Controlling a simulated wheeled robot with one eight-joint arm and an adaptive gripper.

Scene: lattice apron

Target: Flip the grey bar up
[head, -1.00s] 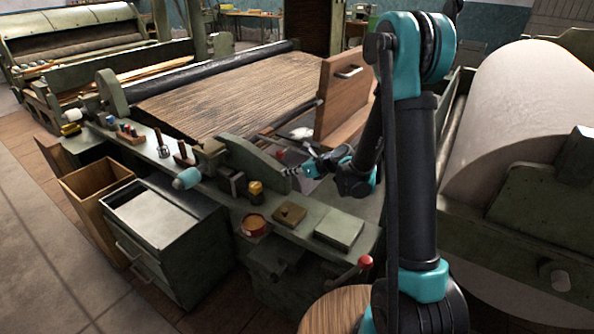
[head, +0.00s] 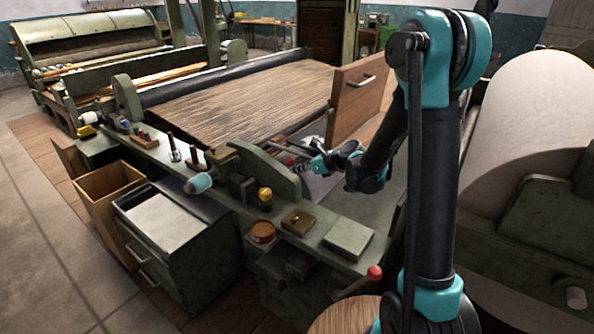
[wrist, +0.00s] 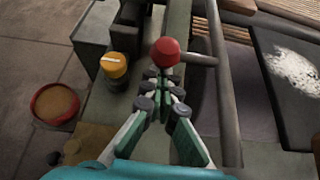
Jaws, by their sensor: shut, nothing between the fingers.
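In the wrist view the grey bar (wrist: 227,95) runs up and down the picture, right of my gripper. A short grey stub joins it to a round red knob (wrist: 165,52). My gripper (wrist: 164,80) is shut and empty, its fingertips just short of the knob; whether they touch it I cannot tell. In the head view my gripper (head: 301,166) is beside the curved green guard, by the machine's near end. There the knob is a small red spot (head: 290,162), and the bar is too small to make out surely.
The green guard (head: 262,170) stands left of my gripper. An upright wooden panel (head: 354,98) stands behind my wrist. Another red-knobbed lever (head: 375,272) is in front.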

